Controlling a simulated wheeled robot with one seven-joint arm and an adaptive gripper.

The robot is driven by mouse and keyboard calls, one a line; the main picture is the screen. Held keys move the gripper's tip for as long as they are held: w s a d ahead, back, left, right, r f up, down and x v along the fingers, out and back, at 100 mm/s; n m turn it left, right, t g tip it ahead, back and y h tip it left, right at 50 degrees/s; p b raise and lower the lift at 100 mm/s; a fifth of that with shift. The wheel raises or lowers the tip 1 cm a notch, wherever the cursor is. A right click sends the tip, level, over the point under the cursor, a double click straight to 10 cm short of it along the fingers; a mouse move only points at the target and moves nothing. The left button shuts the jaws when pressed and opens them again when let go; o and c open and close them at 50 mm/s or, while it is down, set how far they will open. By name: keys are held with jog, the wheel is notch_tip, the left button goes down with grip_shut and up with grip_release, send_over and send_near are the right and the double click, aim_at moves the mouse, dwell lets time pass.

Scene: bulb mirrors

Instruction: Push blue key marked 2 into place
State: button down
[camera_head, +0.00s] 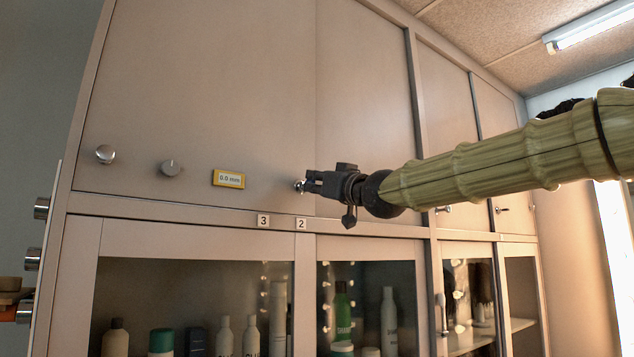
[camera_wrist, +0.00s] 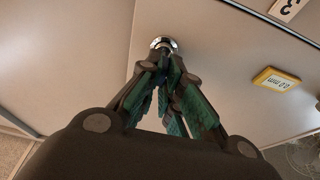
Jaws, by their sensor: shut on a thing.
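My gripper (camera_head: 306,184) reaches in from the right to the front of the upper cabinet, its fingertips at a small round chrome lock (camera_head: 298,186). In the wrist view my gripper (camera_wrist: 168,66) has its green-padded fingers closed together, tips just at the chrome lock (camera_wrist: 162,42). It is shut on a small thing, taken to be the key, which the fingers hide. No blue and no mark on it show, and how deep it sits cannot be told. A white label 2 (camera_head: 301,224) is on the rail below the lock.
A label 3 (camera_head: 263,221), a yellow-framed 0.0 mm display (camera_head: 229,179), a grey knob (camera_head: 172,168) and a chrome knob (camera_head: 105,154) lie left of the lock. Glass doors below show bottles (camera_head: 342,311). The upper panel around the lock is otherwise flat and clear.

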jog(key=shift+w+a, duration=0.15)
jog(key=shift+w, duration=0.05)
jog(key=c, duration=1.5)
grip_release()
jog(key=o, duration=0.5)
jog(key=shift+c, duration=0.2)
jog(key=shift+s, duration=0.15)
jog(key=b+v, duration=0.3)
jog(key=v, duration=0.2)
jog(key=shift+s+d+f, duration=0.15)
jog(key=shift+s+d, duration=0.05)
jog(key=shift+d, duration=0.1)
